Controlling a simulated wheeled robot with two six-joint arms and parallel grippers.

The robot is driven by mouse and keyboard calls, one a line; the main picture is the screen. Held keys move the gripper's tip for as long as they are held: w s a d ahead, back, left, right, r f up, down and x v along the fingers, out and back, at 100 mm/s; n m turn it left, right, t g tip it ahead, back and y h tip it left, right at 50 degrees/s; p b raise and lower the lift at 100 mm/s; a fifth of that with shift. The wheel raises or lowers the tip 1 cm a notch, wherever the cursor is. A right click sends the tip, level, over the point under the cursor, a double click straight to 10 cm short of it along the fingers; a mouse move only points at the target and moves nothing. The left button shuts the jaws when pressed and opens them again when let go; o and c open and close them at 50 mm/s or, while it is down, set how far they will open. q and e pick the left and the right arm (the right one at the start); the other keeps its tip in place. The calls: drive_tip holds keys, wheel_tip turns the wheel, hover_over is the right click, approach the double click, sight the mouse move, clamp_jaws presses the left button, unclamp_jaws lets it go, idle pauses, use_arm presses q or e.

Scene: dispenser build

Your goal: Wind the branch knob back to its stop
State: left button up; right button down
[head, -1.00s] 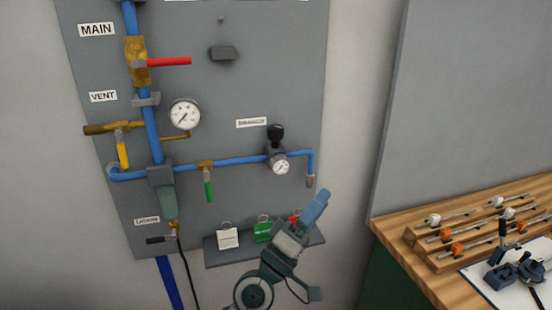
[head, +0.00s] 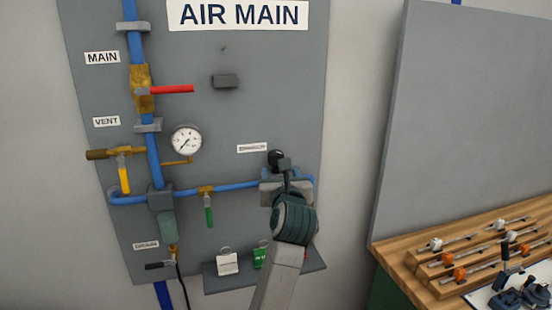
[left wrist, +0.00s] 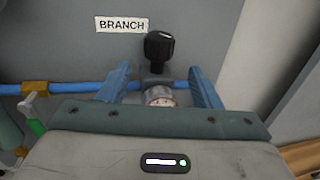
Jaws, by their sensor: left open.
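The branch knob (head: 275,158) is black and sits on top of the regulator on the blue branch pipe. In the left wrist view the knob (left wrist: 159,46) stands upright below the BRANCH label (left wrist: 122,24), with the regulator's small gauge (left wrist: 160,96) partly hidden under it. My left gripper (left wrist: 162,82) is open, its two blue fingers on either side of the regulator. The knob lies beyond the fingertips, and I see no contact with it. In the head view my left gripper (head: 285,180) covers the regulator body and gauge. My right gripper is not in view.
On the grey panel are the red main handle (head: 171,89), the yellow vent handle (head: 124,179), a green handle (head: 209,215) on the branch pipe and a round gauge (head: 186,140). A tag shelf (head: 222,285) is below. A wooden bench (head: 400,262) stands right.

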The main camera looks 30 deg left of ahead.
sight(276, 159)
use_arm(q)
drive_tip(key=p+x, duration=0.3)
drive_tip(key=x, duration=0.5)
drive_tip(key=shift+w+a+r, duration=0.1)
drive_tip(key=shift+w+a, duration=0.15)
drive_tip(key=shift+a, duration=0.05)
drive_tip(key=shift+w+a+p, duration=0.25)
drive_tip(key=shift+w+p, duration=0.05)
drive_tip(key=shift+w, duration=0.05)
drive_tip(key=c, duration=1)
